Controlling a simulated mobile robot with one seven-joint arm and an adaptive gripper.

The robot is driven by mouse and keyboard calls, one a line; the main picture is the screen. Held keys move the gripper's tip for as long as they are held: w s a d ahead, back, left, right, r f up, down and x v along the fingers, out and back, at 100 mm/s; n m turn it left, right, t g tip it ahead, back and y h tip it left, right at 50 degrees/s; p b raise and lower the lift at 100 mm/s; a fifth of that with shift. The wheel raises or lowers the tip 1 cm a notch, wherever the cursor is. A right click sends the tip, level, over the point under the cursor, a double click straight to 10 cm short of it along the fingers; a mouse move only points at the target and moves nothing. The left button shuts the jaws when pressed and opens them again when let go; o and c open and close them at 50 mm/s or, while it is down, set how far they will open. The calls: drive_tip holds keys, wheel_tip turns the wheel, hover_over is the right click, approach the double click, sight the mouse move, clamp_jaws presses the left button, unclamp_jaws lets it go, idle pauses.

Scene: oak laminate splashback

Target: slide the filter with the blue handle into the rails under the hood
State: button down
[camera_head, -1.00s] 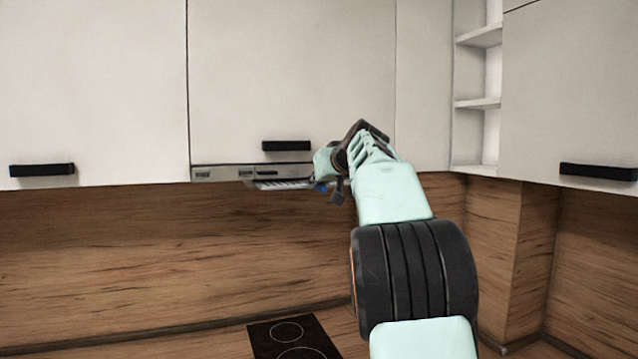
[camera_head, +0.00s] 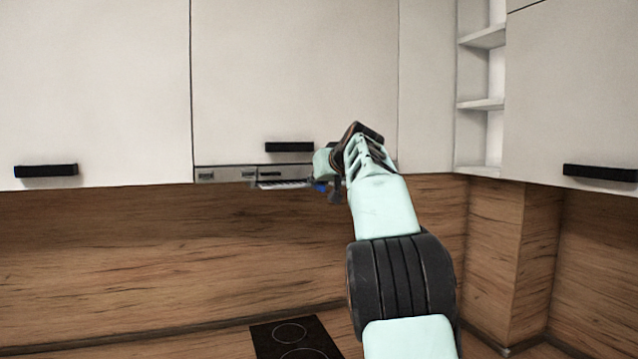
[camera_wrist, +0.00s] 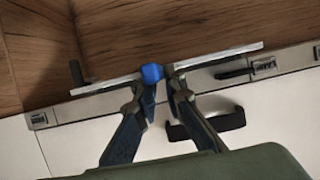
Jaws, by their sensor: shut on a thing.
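The filter (camera_head: 284,184) is a thin light-grey panel seen nearly edge-on in the head view, just below the hood (camera_head: 226,174). Its blue handle (camera_head: 320,187) shows beside my gripper (camera_head: 328,186). In the wrist view the filter (camera_wrist: 225,56) is a slim pale strip crossing in front of the hood's edge (camera_wrist: 95,103). The blue handle (camera_wrist: 151,73) sits between the fingertips of my gripper (camera_wrist: 160,82), which is shut on it. The rails are hidden, and I cannot tell whether the filter touches them.
White wall cabinets (camera_head: 290,75) with black handles (camera_head: 289,147) stand above the hood. A wooden splashback (camera_head: 150,255) lies behind, with a black hob (camera_head: 293,338) below. Open shelves (camera_head: 481,104) are at the right. The space under the hood's left part is clear.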

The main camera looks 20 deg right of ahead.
sight(300, 183)
drive_tip(key=shift+w+r, duration=0.1)
drive_tip(key=shift+w, duration=1.6)
drive_tip(key=shift+a, duration=0.1)
drive_tip(key=c, duration=1.9)
unclamp_jaws()
drive_tip(key=shift+s, duration=0.1)
drive_tip(key=shift+c, duration=0.2)
drive_tip(key=shift+f, duration=0.25)
